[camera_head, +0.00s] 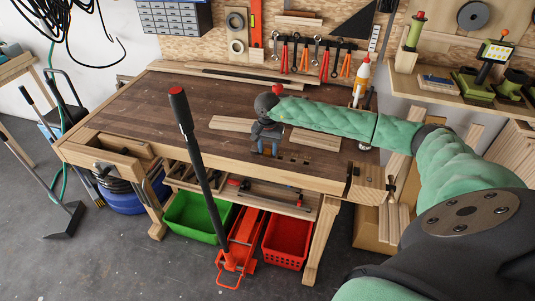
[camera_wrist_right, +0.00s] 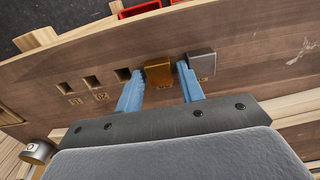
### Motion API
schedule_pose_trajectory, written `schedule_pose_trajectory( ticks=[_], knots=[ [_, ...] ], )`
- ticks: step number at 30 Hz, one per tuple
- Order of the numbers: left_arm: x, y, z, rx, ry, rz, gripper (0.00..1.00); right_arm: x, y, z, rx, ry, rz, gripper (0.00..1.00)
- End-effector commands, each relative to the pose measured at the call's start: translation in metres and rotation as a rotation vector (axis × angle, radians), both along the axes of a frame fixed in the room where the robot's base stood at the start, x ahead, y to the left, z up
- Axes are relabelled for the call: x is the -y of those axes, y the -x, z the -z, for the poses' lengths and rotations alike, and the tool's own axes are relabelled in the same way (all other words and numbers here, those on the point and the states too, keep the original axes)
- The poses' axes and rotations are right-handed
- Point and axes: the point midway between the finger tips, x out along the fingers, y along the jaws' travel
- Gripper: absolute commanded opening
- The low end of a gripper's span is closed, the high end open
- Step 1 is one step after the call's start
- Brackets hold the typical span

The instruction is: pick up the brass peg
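The brass peg (camera_wrist_right: 158,75) is a squarish golden block at the bench top in the right wrist view. It stands in line with the row of square holes, between my right gripper's two blue fingertips. My right gripper (camera_wrist_right: 160,70) straddles it with a finger on each side. Any gap at the fingers is too small to judge, so I cannot tell whether they press on it. In the head view my right gripper (camera_head: 267,148) points down over the bench's front part, and the peg is not clearly visible there. My left gripper is not in view.
A grey metal block (camera_wrist_right: 201,58) stands just right of the right finger. Several empty square holes (camera_wrist_right: 92,82) lie to the left. Wooden boards (camera_head: 315,139) lie beside the gripper on the workbench (camera_head: 150,110). A long black handle (camera_head: 195,150) rises in front.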

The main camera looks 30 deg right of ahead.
Motion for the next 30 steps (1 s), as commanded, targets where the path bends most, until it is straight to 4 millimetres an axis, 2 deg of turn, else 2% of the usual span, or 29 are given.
schedule_pose_trajectory(
  ticks=[10,15,16,25,30],
  knots=[
    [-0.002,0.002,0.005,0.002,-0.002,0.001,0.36,0.0,0.0,0.004,0.0,0.0,0.0,0.38],
    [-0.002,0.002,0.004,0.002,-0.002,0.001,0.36,0.0,0.0,0.004,0.0,0.0,0.0,0.05],
    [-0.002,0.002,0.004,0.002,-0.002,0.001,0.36,0.0,0.0,0.004,0.0,0.0,0.0,0.02],
    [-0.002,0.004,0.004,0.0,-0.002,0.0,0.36,0.0,0.0,0.001,0.001,0.0,0.001,0.02],
    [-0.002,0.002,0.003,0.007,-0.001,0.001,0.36,0.003,-0.001,-0.014,0.002,0.001,0.006,0.02]
  ],
)
